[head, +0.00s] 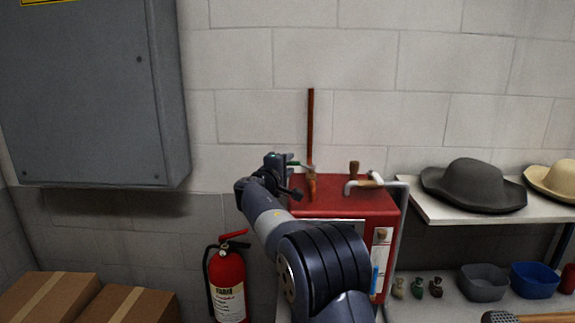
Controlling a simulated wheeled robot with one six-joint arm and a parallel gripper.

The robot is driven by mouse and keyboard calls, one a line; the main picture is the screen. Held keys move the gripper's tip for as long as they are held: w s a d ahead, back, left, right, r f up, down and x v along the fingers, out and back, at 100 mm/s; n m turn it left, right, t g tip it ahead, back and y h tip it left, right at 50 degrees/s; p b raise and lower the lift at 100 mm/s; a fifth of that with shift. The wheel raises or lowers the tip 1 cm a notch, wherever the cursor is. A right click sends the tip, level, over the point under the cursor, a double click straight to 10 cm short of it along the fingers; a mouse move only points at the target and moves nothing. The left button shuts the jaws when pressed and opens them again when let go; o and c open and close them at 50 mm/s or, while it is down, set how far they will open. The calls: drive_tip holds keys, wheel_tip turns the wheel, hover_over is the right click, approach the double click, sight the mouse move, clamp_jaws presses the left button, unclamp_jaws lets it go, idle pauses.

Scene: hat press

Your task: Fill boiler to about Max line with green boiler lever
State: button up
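The red boiler (345,202) stands against the wall, partly hidden behind my arm. A copper pipe (310,125) rises from its top. The green boiler lever (301,165) sticks out to the left from the fitting at the pipe's foot. My gripper (287,162) is at the lever's left end. Whether its fingers are closed on the lever is too small to tell. On the boiler's front right is a white gauge panel (381,250) with a blue column (375,279) in its lower part. I cannot make out the Max line.
A second tap with a wooden handle (354,169) and a grey pipe stand on the boiler's right. A fire extinguisher (228,281) stands left of my arm. A grey cabinet (90,95) hangs upper left. A shelf with hats (474,186) and bowls (484,283) is at right.

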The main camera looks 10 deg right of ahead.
sight(292, 165)
drive_tip(key=shift+c, duration=0.3)
clamp_jaws()
drive_tip(key=shift+s+f+b, duration=0.1)
drive_tip(key=shift+b, duration=0.35)
drive_tip(key=y+b, duration=0.1)
drive_tip(key=n+t+b, duration=0.1)
drive_tip(key=b, duration=0.1)
drive_tip(key=shift+s+d+f+y, duration=0.15)
drive_tip(key=shift+s+f+y, duration=0.05)
drive_tip(key=shift+s+y, duration=0.2)
drive_tip(key=n+y+b, duration=0.1)
drive_tip(key=b, duration=0.1)
drive_tip(key=shift+s+t+b, duration=0.3)
drive_tip(key=shift+s+b, duration=0.05)
drive_tip(key=y, duration=0.1)
drive_tip(key=n+y+b, duration=0.1)
drive_tip(key=s+n+t+y+b, duration=0.1)
drive_tip(key=shift+d+r, duration=0.1)
drive_tip(key=shift+d, duration=0.15)
drive_tip(key=shift+s+d+r+n+y, duration=0.1)
drive_tip(key=shift+s+n+y, duration=0.15)
drive_tip(key=shift+n+y, duration=0.45)
drive_tip(key=shift+s+d+r+n+y, duration=0.15)
drive_tip(key=shift+s+n+y, duration=0.15)
drive_tip(key=shift+y, duration=0.6)
drive_tip(key=shift+s+d+f+n+y, duration=0.1)
drive_tip(key=shift+s+n+y, duration=0.1)
drive_tip(key=shift+n+y, duration=0.5)
